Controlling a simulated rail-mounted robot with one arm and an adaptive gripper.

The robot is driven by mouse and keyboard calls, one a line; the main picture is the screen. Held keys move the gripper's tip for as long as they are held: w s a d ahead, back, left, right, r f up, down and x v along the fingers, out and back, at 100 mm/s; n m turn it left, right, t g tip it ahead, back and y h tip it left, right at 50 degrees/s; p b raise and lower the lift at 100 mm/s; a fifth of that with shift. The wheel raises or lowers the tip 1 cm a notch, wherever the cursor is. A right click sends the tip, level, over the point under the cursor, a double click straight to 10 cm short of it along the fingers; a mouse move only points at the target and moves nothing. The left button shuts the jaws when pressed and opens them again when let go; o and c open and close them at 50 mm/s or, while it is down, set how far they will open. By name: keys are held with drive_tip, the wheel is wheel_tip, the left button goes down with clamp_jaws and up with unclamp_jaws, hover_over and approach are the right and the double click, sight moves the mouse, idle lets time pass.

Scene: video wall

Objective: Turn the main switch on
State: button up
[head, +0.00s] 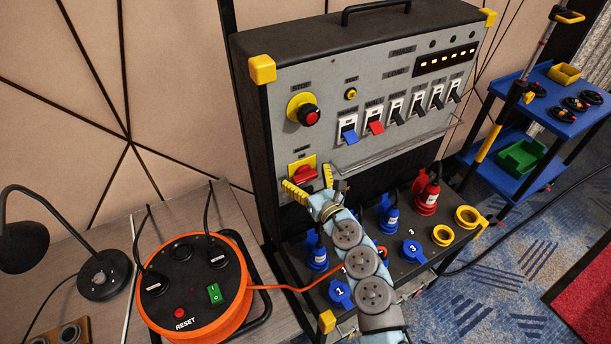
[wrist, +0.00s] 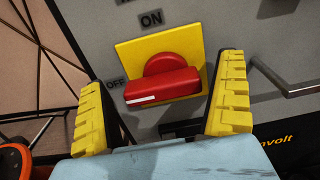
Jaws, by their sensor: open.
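The main switch (head: 305,174) is a red rotary handle on a yellow square plate, low on the left of the grey panel. In the wrist view the red handle (wrist: 162,86) lies nearly horizontal, its white mark at the left end beside the label OFF. The label ON stands above the plate. My gripper (head: 311,187) is at the switch, with yellow ribbed fingers. In the wrist view my gripper (wrist: 162,100) is open, one finger on each side of the handle, with gaps visible. I cannot tell how deep the fingertips reach.
Blue, red and black breakers (head: 375,127) and a red stop button (head: 307,115) are on the panel. A thin rail (head: 390,148) runs right of the switch. Plugs and sockets (head: 411,250) fill the ledge below. An orange cable reel (head: 191,290) stands left, with a lamp (head: 98,279).

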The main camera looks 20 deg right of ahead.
drive_tip(key=c, duration=1.2)
drive_tip(key=shift+o, duration=0.2)
